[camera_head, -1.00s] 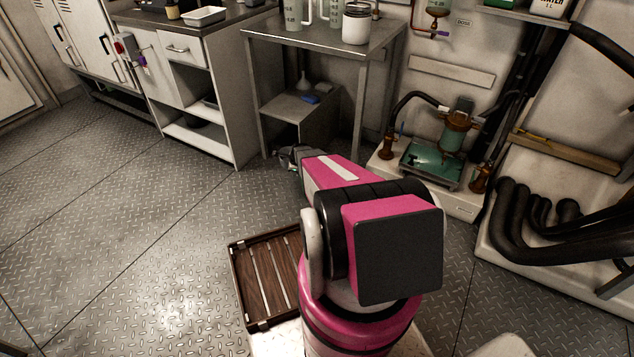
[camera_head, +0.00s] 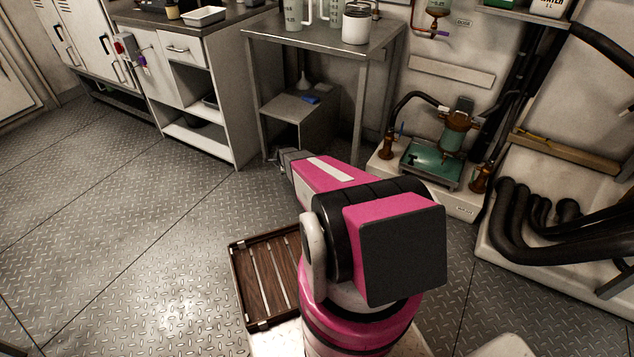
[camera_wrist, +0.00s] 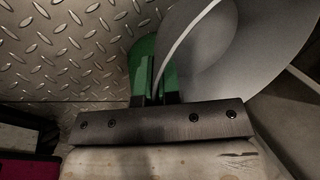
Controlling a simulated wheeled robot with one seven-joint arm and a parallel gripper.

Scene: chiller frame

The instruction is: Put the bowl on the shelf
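A smooth grey bowl (camera_wrist: 245,45) fills the upper right of the wrist view. Its rim runs down between the green fingers of my gripper (camera_wrist: 157,85), which are close together on it. In the head view my gripper (camera_head: 284,158) is low in front of the metal table, mostly hidden by my arm; I cannot make out the bowl there. A white cabinet with open shelves (camera_head: 190,137) stands to the left of my gripper, with dark items inside. Which shelf the task means is not clear.
The metal table (camera_head: 320,37) has jugs and a white container on top, and a grey box (camera_head: 298,106) under it. A brown slatted crate (camera_head: 240,285) sits beside my base. Green pump equipment (camera_head: 430,163) is at right. Floor at left is clear.

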